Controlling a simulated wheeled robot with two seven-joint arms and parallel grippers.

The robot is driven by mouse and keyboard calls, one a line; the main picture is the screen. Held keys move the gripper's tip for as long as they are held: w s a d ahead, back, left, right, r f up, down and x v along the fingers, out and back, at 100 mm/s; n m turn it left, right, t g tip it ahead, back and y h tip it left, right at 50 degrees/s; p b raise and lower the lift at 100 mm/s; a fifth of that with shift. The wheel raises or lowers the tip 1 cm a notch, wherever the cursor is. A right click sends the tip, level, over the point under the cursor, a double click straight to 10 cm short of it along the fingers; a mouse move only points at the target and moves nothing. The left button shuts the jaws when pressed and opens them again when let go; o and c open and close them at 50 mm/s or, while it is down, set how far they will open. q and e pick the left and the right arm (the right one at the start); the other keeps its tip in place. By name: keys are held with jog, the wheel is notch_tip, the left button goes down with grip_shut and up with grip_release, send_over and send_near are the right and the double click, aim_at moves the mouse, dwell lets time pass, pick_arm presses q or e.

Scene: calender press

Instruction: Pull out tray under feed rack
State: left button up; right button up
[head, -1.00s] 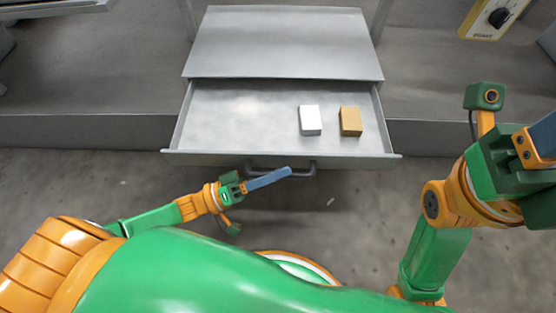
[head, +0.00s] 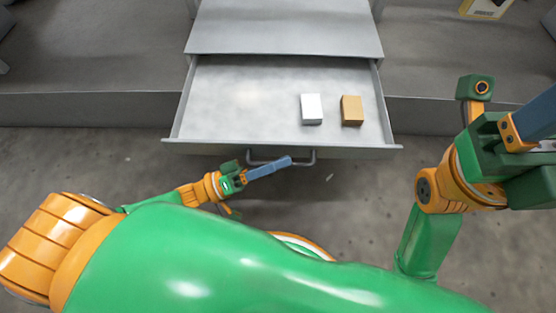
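The grey metal tray (head: 240,98) stands pulled out from under the feed rack (head: 285,28), with a wide stretch of its floor showing. Its dark bar handle (head: 306,161) is on the front face. My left gripper (head: 276,167) is at the handle's left part, its blue fingers overlapping the bar from above. I cannot see whether both fingers close around it. My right gripper (head: 532,118) is raised at the right edge, away from the tray, and partly cut off by the frame.
A white block (head: 312,109) and a tan block (head: 352,110) lie in the tray's right half. A yellow-edged control box (head: 486,8) is at the top right. Grey ledges flank the tray. The floor in front is clear.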

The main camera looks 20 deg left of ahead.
pick_arm(q)
jog(key=v, duration=0.7)
jog(key=shift+p, duration=0.3)
jog(key=shift+a, duration=0.1)
